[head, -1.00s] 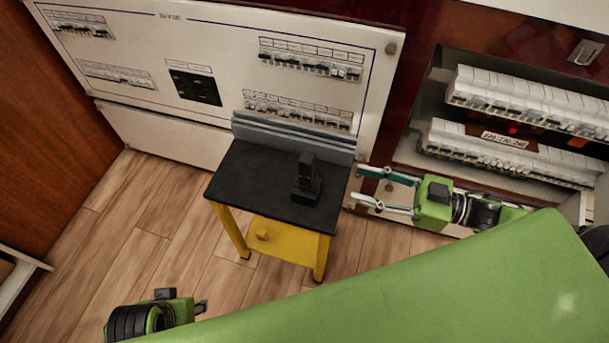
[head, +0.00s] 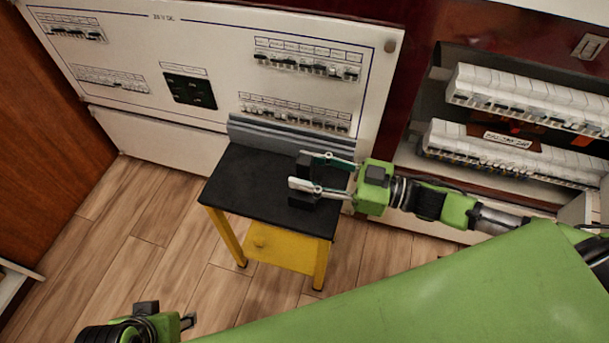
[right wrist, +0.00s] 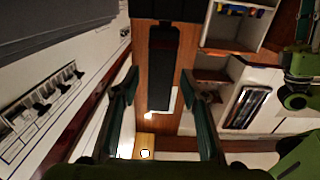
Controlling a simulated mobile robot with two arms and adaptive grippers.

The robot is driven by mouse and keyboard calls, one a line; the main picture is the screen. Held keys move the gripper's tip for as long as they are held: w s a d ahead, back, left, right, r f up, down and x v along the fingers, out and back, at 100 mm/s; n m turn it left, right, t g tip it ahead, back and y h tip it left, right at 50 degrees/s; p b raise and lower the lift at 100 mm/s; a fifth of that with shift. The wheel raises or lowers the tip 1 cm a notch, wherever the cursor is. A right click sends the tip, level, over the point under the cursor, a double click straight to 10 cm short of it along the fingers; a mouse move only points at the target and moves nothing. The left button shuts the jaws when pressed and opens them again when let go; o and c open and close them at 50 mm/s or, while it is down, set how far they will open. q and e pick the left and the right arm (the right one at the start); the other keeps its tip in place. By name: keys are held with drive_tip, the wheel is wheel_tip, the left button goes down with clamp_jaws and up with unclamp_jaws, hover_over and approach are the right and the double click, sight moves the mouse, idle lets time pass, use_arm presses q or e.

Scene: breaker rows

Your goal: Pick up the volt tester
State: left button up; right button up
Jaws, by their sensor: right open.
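The volt tester, a black upright block on a wider base (head: 301,201), stands on the black top of a small yellow-legged table (head: 245,180). My right gripper (head: 308,172) reaches in from the right, with its open fingers on either side of the tester and partly hiding it. In the right wrist view the dark tester (right wrist: 163,65) shows between the two spread fingers (right wrist: 160,105); I cannot tell whether either finger touches it. My left gripper (head: 188,321) is at the lower left, away from the table, and its opening is unclear.
A white breaker panel (head: 215,60) stands behind the table, with a grey ledge (head: 290,138) at the table's back edge. An open cabinet with breaker rows (head: 520,95) is at the right. Wooden floor (head: 150,230) is clear on the left.

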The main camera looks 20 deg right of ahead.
drive_tip(key=shift+w+a, duration=0.25)
drive_tip(key=shift+a, duration=0.1)
clamp_jaws()
